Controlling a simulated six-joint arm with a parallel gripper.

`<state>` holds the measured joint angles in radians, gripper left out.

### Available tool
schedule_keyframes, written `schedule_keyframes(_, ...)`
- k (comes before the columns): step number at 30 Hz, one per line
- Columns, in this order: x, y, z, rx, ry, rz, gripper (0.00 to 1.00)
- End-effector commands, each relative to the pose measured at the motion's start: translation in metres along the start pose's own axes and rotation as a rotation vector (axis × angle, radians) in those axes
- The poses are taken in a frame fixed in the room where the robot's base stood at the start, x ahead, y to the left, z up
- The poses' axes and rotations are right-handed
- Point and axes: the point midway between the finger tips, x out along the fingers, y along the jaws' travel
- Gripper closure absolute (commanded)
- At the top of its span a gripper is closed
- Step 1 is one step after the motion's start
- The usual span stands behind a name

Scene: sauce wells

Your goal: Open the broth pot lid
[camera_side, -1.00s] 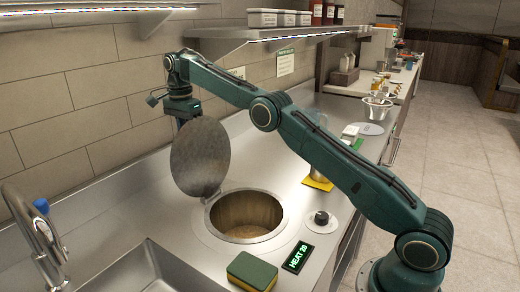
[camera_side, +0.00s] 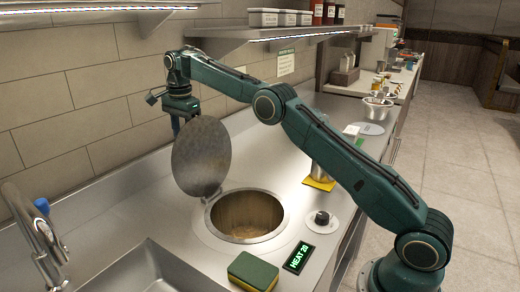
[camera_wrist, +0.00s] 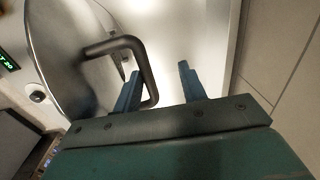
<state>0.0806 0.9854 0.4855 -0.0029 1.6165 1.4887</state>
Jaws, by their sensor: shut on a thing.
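The round grey metal broth pot lid (camera_side: 202,158) stands tilted steeply up on its hinge at the back left of the pot opening. The broth pot (camera_side: 248,212) is a round well sunk in the steel counter, uncovered, with a brownish inside. My gripper (camera_side: 176,122) is behind the lid, its fingertips partly hidden by it in the side view. The lid's outer face (camera_wrist: 70,60) shows beside the handle.
A sink (camera_side: 148,270) and tap (camera_side: 38,235) are at the front left. A green and yellow sponge (camera_side: 252,271), a heat display (camera_side: 298,257) and a knob (camera_side: 321,218) are near the pot. The tiled wall (camera_side: 80,100) and shelf (camera_side: 270,38) are behind.

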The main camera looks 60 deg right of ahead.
Motion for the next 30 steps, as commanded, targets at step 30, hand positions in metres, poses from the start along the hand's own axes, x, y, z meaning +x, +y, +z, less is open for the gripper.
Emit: schedule_keyframes(30, -0.008, 0.056, -0.001, 0.003, -0.005, 0.027, 0.66)
